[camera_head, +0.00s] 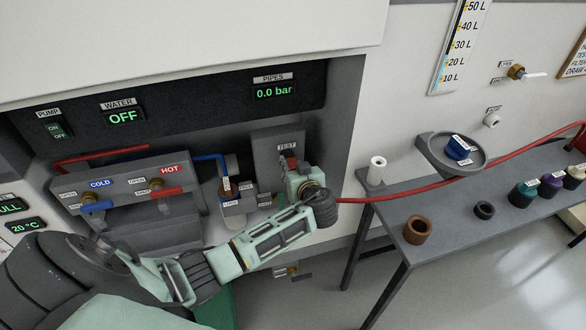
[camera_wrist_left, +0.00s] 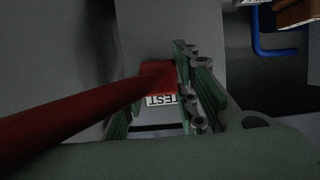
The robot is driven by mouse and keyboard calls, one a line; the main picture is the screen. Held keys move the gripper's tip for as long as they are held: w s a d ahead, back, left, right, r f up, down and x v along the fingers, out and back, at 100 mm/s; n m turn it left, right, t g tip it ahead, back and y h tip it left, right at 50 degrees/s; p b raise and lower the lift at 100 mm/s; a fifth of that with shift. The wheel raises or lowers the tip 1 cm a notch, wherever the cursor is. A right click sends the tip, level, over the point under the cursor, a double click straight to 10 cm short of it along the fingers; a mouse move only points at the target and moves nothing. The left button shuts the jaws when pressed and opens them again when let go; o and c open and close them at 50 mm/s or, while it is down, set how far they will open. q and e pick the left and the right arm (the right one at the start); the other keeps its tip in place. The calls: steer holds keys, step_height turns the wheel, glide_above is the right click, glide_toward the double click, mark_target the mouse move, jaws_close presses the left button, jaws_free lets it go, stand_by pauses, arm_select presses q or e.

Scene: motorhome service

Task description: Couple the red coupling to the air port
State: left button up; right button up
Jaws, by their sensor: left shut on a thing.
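My left gripper (camera_head: 293,168) is shut on the red coupling (camera_wrist_left: 158,78) at the end of the red hose (camera_head: 345,200). It is at the grey block (camera_head: 277,142) labelled TEST, inside the service bay. In the left wrist view the coupling sits between the fingers (camera_wrist_left: 155,85), in front of the block beside the TEST label (camera_wrist_left: 160,100). A small red part (camera_head: 290,160) shows beside the fingers in the head view. The port behind the coupling is hidden, so I cannot tell whether they are joined. My right gripper is not in view.
A PIPES display (camera_head: 274,92) reads 0.0 bar. Blue (camera_head: 97,207) and red (camera_head: 167,192) valve levers are to the left. The red hose runs right across a grey bench (camera_head: 455,225) with a round tray (camera_head: 430,152), a brown ring (camera_head: 417,229) and several caps.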

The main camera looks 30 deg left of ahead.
arm_select(q)
jaws_close()
steer(key=shift+s+d+f, duration=0.1)
steer(key=shift+s+d, duration=0.05)
steer(key=shift+d, duration=0.1)
steer(key=shift+s+d, duration=0.2)
steer(key=shift+d, duration=0.05)
stand_by(0.3)
steer(key=shift+o, duration=1.2)
jaws_free()
jaws_close()
